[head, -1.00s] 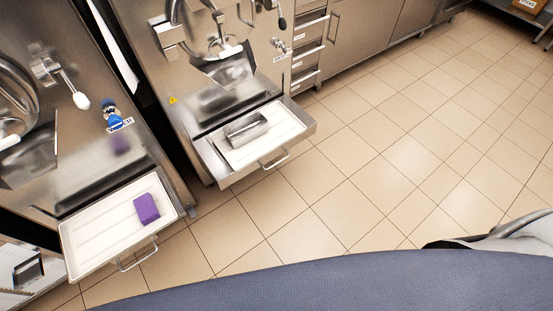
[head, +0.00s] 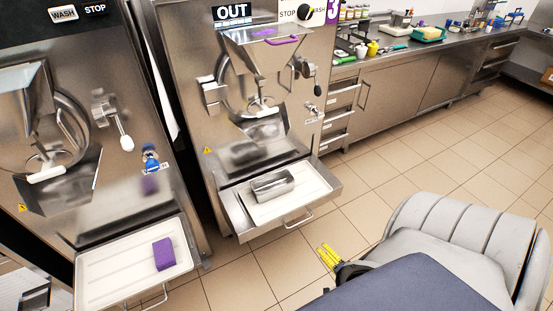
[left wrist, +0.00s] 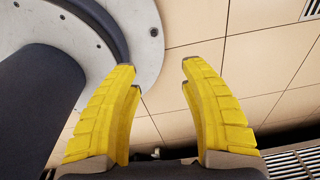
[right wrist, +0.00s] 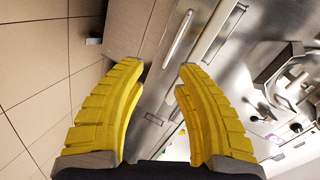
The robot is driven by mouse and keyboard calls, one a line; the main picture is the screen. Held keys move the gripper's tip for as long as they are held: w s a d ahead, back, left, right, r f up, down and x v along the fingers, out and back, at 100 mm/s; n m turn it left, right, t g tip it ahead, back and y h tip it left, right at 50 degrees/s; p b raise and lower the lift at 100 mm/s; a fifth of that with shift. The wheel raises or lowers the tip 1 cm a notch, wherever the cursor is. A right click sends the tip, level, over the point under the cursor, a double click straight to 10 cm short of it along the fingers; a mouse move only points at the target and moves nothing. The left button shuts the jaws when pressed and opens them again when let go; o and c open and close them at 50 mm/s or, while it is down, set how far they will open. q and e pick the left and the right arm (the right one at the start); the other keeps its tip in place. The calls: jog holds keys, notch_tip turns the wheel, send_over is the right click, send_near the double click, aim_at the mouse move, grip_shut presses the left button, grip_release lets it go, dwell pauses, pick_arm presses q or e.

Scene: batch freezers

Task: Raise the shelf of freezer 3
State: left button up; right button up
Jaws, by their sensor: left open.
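Freezer 3 (head: 185,75) is the steel machine in the middle of the head view, with a purple 3 (head: 333,10) at its upper right. Its low tray-like shelf (head: 318,189) sticks out level at the front, with a bar handle (head: 298,219) and a steel pan (head: 272,186) on its white surface. My right gripper (head: 323,251) is low and to the right of this shelf, apart from it; the right wrist view shows it open and empty (right wrist: 163,67). My left gripper (left wrist: 158,68) is open and empty over the floor in the left wrist view, outside the head view.
Another freezer (head: 60,110) stands at left, its tray (head: 110,285) holding a purple sponge (head: 164,254). A steel counter (head: 430,65) with bottles and tubs runs along the back right. Tiled floor (head: 390,160) is open in front of it.

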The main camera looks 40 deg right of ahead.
jog(key=r+m, duration=0.1)
jog(key=m, duration=0.2)
send_near(301, 222)
jog(key=f+x, duration=0.1)
jog(key=x, duration=0.7)
pick_arm(q)
jog(key=shift+w, duration=0.45)
pick_arm(e)
jog(key=shift+w+d+f+t, duration=0.1)
jog(key=shift+w+d+t, duration=0.1)
jog(key=shift+w, duration=0.3)
jog(key=shift+w+d+t, duration=0.15)
jog(key=shift+w+t, duration=0.05)
jog(key=shift+w, duration=0.3)
jog(key=shift+c, duration=0.3)
grip_shut()
